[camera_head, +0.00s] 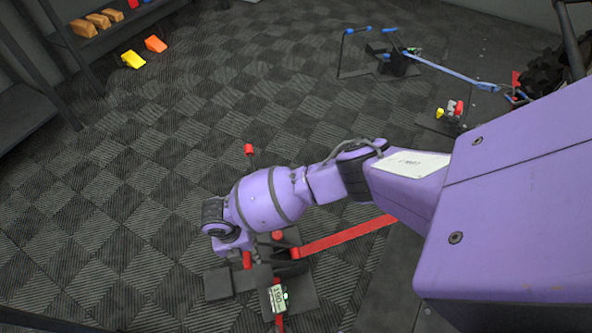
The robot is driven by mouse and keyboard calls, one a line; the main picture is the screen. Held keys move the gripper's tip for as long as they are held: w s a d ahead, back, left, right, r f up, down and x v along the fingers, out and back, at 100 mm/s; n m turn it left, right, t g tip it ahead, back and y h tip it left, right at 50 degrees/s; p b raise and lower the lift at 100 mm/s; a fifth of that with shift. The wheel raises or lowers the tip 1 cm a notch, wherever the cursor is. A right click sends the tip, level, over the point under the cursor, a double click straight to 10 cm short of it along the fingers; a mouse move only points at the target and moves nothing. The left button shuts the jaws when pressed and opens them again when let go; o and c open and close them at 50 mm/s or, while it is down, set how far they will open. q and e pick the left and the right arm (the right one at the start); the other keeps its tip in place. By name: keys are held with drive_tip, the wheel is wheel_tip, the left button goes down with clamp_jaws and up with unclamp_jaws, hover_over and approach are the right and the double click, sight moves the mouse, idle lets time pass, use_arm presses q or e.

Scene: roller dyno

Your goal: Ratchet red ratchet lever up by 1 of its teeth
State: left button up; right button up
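The red ratchet unit stands on the floor at lower centre, with a dark base plate (218,284), a red strap (345,236) running off to the right and a small lit display (278,296). A dark rod with a red tip (248,149) rises behind my arm; it looks like a lever, but its lower end is hidden. Other red parts (278,235) show beside my wrist. My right arm comes in from the right, and its wrist is over the unit. My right gripper (243,251) is mostly hidden below the wrist; its fingers and any contact cannot be made out. My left gripper is out of view.
A similar unit with a blue strap (450,72) stands at the upper right. Yellow (133,60) and orange (156,44) wedges lie on the floor by a dark shelf (100,38) at the upper left. The tiled floor left of the red unit is clear.

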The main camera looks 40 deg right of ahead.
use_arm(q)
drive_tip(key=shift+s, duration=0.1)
use_arm(e)
drive_tip(key=shift+w+r, duration=0.15)
drive_tip(key=shift+c, duration=0.3)
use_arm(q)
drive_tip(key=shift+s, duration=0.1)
use_arm(e)
clamp_jaws()
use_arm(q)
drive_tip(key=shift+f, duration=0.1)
use_arm(e)
drive_tip(key=shift+a, duration=0.1)
